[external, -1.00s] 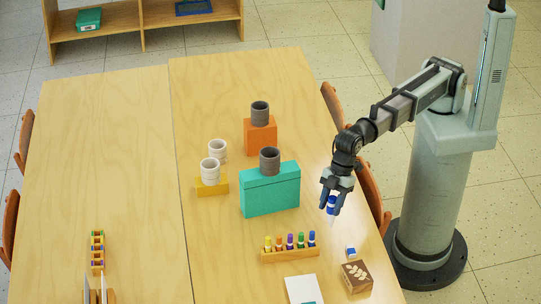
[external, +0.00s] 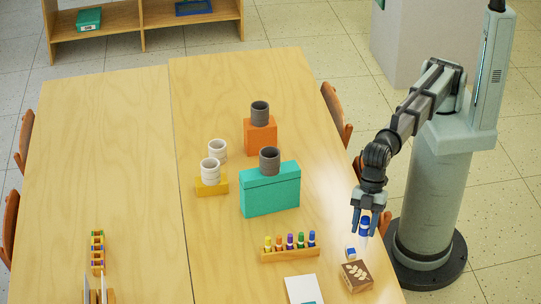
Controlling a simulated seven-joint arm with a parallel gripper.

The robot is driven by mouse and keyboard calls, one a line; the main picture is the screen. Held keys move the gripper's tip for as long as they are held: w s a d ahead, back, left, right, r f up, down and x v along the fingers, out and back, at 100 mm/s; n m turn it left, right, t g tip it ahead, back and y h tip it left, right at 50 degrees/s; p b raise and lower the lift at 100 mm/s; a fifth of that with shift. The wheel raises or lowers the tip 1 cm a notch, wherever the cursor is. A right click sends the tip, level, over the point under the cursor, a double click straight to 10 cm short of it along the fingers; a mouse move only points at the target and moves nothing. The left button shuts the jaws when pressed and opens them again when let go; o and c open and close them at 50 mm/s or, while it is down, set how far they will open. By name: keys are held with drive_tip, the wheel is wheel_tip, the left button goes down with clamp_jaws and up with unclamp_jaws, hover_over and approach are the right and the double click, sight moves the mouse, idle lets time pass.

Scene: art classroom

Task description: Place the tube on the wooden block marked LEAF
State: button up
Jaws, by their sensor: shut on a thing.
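My gripper (external: 367,212) is shut on a blue and white tube (external: 364,226) and holds it upright above the right edge of the table. A brown wooden block (external: 357,276) with a pale leaf pattern on top lies near the table's right front. The tube is above and behind this block in the picture, apart from it. The block's top is bare. Any lettering on it is too small to read.
A small blue and white piece (external: 350,253) sits just behind the brown block. A wooden rack (external: 290,255) of several colored tubes stands to the left, with a white booklet (external: 304,290) in front. A teal box (external: 270,192) bears a dark cup (external: 269,160).

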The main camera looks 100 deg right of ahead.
sight(362, 247)
drive_tip(key=shift+w+a+r+n, duration=0.1)
drive_tip(key=shift+a+n, duration=0.5)
drive_tip(key=shift+n, duration=0.3)
drive_tip(key=shift+f+g, duration=0.2)
drive_tip(key=shift+g, duration=0.1)
drive_tip(key=shift+f, duration=4.8)
drive_tip(key=shift+f, duration=0.15)
drive_tip(key=o, duration=1.1)
drive_tip(key=shift+o, duration=0.2)
drive_tip(key=v, duration=1.2)
